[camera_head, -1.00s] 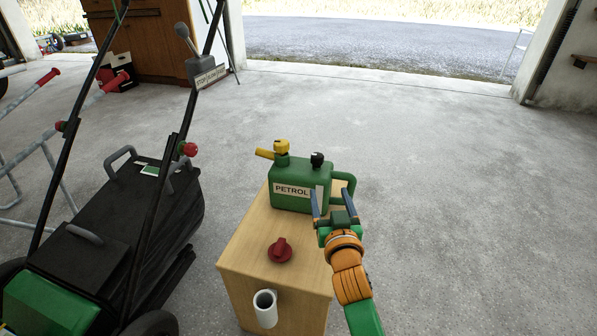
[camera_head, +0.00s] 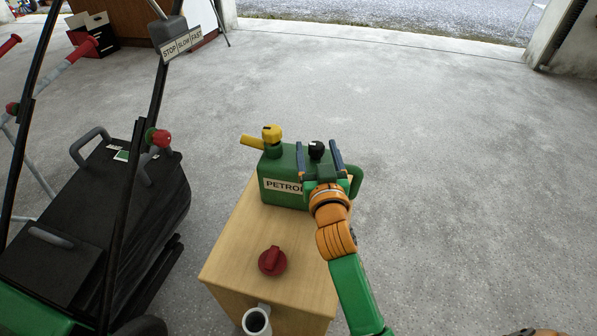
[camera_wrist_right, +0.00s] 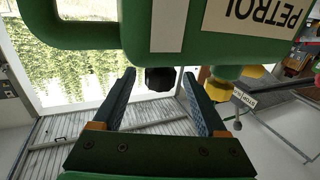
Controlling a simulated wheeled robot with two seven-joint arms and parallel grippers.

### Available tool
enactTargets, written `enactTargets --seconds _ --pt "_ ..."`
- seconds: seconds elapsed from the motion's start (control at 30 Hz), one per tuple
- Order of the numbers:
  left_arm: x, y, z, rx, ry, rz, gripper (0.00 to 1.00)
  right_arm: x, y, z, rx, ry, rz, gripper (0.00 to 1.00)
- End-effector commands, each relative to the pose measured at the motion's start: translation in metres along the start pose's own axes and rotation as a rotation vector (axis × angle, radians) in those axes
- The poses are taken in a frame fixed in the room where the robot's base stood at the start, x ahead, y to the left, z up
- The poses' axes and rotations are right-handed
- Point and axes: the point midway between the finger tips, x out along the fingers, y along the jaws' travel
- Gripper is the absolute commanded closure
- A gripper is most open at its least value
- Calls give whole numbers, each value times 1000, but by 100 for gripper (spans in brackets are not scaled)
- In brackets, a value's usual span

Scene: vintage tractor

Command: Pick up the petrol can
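The green petrol can (camera_head: 283,165) stands upright on the wooden cabinet top. It has a PETROL label, a yellow spout at the left, a black cap (camera_head: 316,150) and a handle (camera_head: 355,181) at the right. My right gripper (camera_head: 319,146) is open, its fingers one on each side of the black cap in the head view. In the right wrist view the can body (camera_wrist_right: 190,45) fills the top, and the black cap (camera_wrist_right: 159,79) shows between the open fingers (camera_wrist_right: 160,85). I cannot tell whether the fingers touch the can. My left gripper is not in view.
The wooden cabinet (camera_head: 240,232) also bears a red knob (camera_head: 272,261), with a white cup (camera_head: 257,321) at its front. A black lawnmower (camera_head: 125,200) with tall handlebars stands close on the left. The concrete floor (camera_head: 450,150) to the right and behind is clear.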

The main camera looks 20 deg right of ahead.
Motion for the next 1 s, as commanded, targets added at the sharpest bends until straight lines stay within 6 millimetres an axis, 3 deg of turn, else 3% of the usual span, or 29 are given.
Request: enactTargets --seconds 0.03,0.3,1.0 --pt "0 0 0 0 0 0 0 0 0 0 0 0 0 28" --pt "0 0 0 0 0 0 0 0 0 0 0 0 0 100" --pt "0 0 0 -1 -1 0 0 0 0 0 0 0 0 100"
